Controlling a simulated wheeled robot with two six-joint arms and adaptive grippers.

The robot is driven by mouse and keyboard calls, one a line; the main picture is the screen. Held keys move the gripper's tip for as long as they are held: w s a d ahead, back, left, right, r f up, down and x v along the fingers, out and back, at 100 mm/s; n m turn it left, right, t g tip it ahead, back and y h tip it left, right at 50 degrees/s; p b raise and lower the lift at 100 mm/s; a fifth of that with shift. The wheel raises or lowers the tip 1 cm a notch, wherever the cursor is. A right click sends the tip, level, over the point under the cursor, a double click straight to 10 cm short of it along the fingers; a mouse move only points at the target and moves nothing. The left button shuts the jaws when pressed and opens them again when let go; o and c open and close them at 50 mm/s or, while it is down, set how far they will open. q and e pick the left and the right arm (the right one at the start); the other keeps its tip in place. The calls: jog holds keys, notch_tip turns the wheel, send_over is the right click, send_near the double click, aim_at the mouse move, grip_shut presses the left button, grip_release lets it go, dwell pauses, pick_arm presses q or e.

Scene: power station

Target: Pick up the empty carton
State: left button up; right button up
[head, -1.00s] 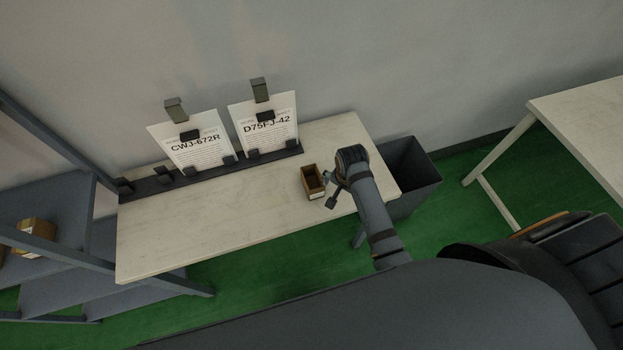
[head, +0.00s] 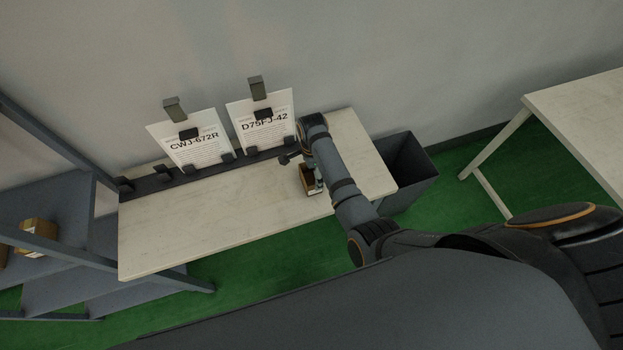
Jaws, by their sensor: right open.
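The empty carton (head: 307,187) is a small brown open-topped box on the pale table (head: 215,220), near the table's right part. My right gripper (head: 304,170) is over the carton, reaching down from above and partly covering it. It is open, one finger showing to the left and one down at the carton. I cannot tell whether a finger touches a carton wall. My left gripper is not in view.
Two sheets in a dark holder, CWJ-672R (head: 195,148) and D75FJ-42 (head: 266,120), stand along the table's back. A dark bin (head: 407,175) stands right of the table. A shelf (head: 60,215) with boxes is at left. Another table (head: 585,120) is at right.

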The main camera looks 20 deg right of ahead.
aim_at(311, 184)
jog(key=shift+w+a+f, duration=0.1)
jog(key=shift+f, duration=1.3)
jog(key=shift+w+a+f, duration=0.1)
jog(key=shift+f, duration=1.25)
jog(key=shift+s, duration=0.1)
jog(key=c, duration=0.7)
